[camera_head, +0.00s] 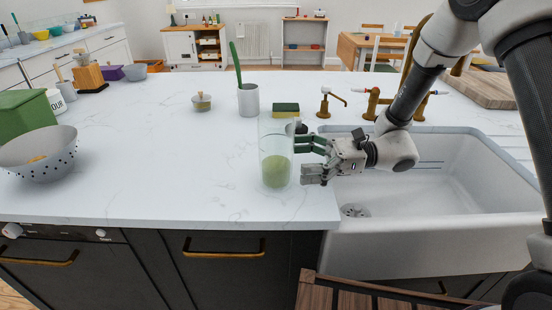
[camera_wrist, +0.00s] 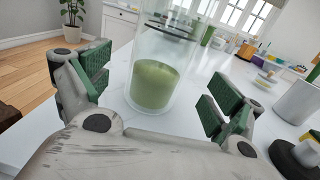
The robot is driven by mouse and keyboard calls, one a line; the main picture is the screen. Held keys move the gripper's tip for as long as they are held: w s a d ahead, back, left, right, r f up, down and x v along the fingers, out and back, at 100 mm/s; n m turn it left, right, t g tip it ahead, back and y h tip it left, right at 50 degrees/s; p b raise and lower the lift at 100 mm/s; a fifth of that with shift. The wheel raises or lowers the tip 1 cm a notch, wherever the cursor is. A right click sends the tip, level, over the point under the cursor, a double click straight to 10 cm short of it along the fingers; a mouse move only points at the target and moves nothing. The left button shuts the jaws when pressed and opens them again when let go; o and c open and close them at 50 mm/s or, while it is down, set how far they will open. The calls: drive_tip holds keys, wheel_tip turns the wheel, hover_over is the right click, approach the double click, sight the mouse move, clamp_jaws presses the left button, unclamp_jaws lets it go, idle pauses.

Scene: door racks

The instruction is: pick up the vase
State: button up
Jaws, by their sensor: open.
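The vase (camera_head: 276,165) is a clear glass cylinder with green at its bottom. It stands upright on the white counter, left of the sink. My gripper (camera_head: 306,160) is just right of it, with its fingers open and pointing toward it. In the wrist view the vase (camera_wrist: 156,80) stands ahead, between the lines of the two green-padded fingers (camera_wrist: 158,95). The gap between the fingers is wider than the vase. Nothing is held, and I cannot tell whether a finger touches the glass. The top of the vase is cut off in the wrist view.
A white sink (camera_head: 440,185) lies to the right, with brass taps (camera_head: 374,103) behind it. A colander (camera_head: 40,155) is far left. The counter between is clear.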

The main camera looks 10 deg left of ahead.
sight(277, 157)
drive_tip(key=x, duration=0.5)
drive_tip(key=shift+s+a+r, duration=0.1)
drive_tip(key=shift+a+r, duration=0.05)
drive_tip(key=shift+a, duration=0.25)
drive_tip(key=shift+c, duration=0.2)
drive_tip(key=c, duration=1.5)
drive_tip(key=shift+r, duration=0.2)
